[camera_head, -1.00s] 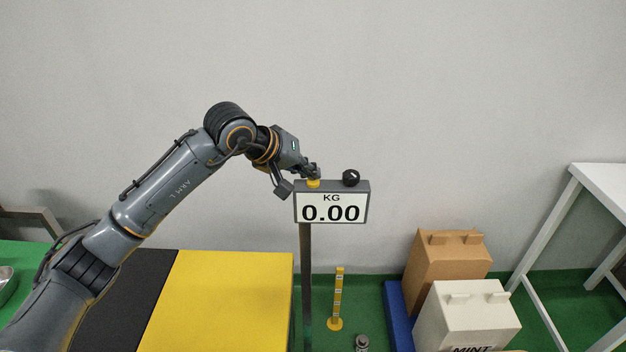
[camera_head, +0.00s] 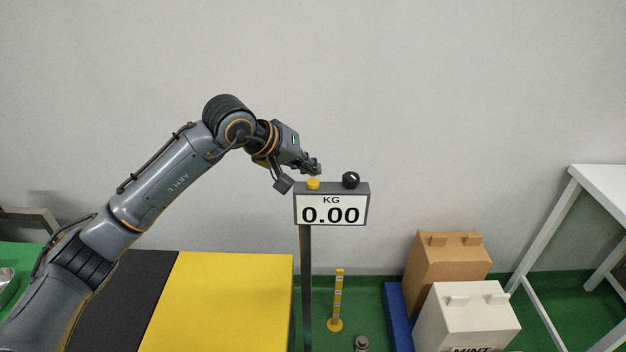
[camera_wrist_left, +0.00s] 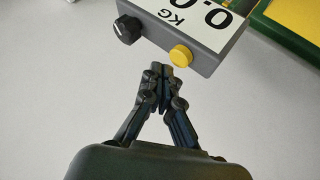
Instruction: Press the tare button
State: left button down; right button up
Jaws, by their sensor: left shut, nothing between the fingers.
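The scale display (camera_head: 331,207) stands on a post and reads 0.00 KG. A yellow button (camera_head: 313,184) sits on the left of its top, and a black knob (camera_head: 351,179) sits on the right. My left gripper (camera_head: 316,169) is shut and empty, a little above the yellow button and apart from it. In the left wrist view the shut fingertips (camera_wrist_left: 160,70) are close to the yellow button (camera_wrist_left: 181,55), with the black knob (camera_wrist_left: 126,29) off to the left. My right gripper is not in view.
A yellow and black surface (camera_head: 220,300) lies at the lower left. A brown box (camera_head: 447,262) and a white box labelled MINT (camera_head: 467,315) stand at the lower right. A white table (camera_head: 605,185) is at the far right. A plain wall is behind the display.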

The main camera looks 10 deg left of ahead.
aim_at(309, 183)
pick_arm(q)
jog(key=shift+r+p, duration=1.1)
jog(key=shift+r, duration=1.45)
jog(key=shift+a+f, duration=0.1)
